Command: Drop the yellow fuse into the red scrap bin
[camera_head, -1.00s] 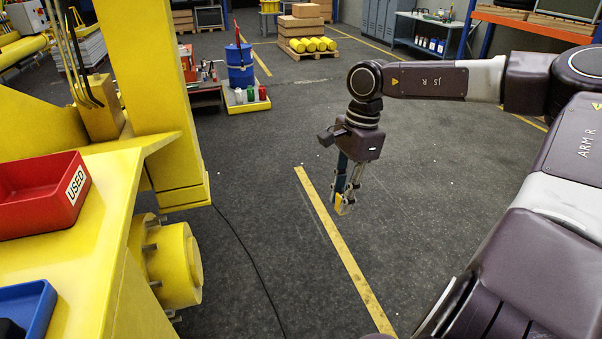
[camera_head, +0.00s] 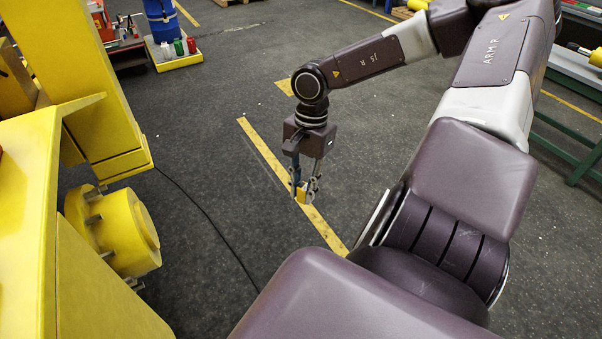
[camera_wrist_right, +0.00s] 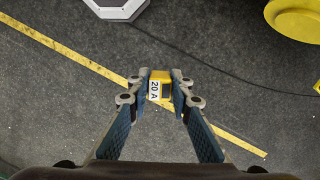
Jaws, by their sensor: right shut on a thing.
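My right gripper (camera_head: 304,188) hangs pointing down over open floor, to the right of the yellow machine. It is shut on the yellow fuse (camera_head: 300,196), held between the fingertips. In the right wrist view the fuse (camera_wrist_right: 166,90) shows a white label reading "20 A", with the right gripper's fingers (camera_wrist_right: 160,84) on either side of it. The red scrap bin is out of the head view now, apart from perhaps a sliver at the left edge. My left gripper is not in view.
The yellow machine frame (camera_head: 30,200) with a flanged cylinder (camera_head: 120,232) stands at the left. A dark cable (camera_head: 215,225) and a yellow floor line (camera_head: 270,155) cross the floor. A blue drum (camera_head: 161,18) stands far back left. A green-legged bench (camera_head: 565,145) stands at right.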

